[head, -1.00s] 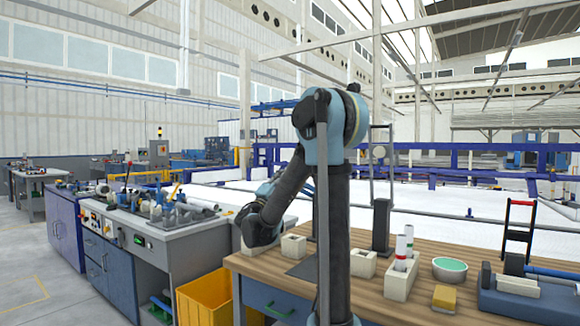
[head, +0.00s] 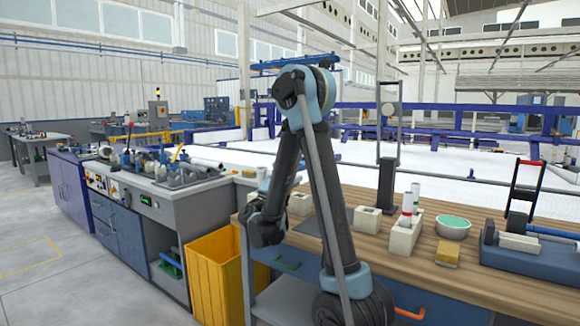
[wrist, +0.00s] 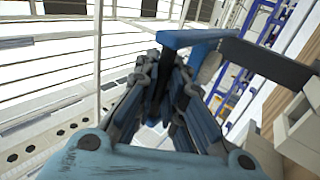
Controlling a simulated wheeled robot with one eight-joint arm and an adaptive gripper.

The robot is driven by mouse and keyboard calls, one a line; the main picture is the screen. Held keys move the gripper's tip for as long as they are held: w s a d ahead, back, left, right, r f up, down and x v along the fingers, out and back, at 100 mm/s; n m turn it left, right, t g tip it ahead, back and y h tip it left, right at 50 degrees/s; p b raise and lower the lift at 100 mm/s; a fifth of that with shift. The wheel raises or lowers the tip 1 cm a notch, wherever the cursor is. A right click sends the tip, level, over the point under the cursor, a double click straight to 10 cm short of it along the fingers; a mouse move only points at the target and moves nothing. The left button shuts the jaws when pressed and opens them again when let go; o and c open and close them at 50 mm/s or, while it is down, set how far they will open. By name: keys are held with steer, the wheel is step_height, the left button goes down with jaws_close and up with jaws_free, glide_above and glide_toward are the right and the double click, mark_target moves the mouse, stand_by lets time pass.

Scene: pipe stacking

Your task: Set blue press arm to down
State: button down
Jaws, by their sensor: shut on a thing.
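That piece appears to be part of the blue press arm (wrist: 190,38), a blue bar crossing just beyond the fingertips. A dark grey block (wrist: 265,62) adjoins its right end. The fingers hide much of the contact. In the head view, my arm bends down at the left end of the wooden workbench (head: 345,208). My wrist hides the fingers there, and the press arm cannot be made out.
Pale blocks (head: 300,203) stand on the bench close to my wrist. A dark upright post (head: 387,185), a green-topped bowl (head: 453,227) and a red-handled black frame (head: 525,185) are farther right. A yellow bin (head: 215,272) stands left of the bench.

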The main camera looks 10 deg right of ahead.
steer(key=shift+s+f, duration=0.1)
steer(key=shift+f, duration=0.2)
steer(key=c, duration=2)
jaws_free()
steer(key=o, duration=0.3)
steer(key=shift+w+f, duration=0.2)
steer(key=shift+w, duration=0.05)
steer(key=shift+s+r, duration=0.1)
steer(key=shift+s, duration=0.05)
steer(key=shift+s+a, duration=0.1)
steer(key=shift+v, duration=3.6)
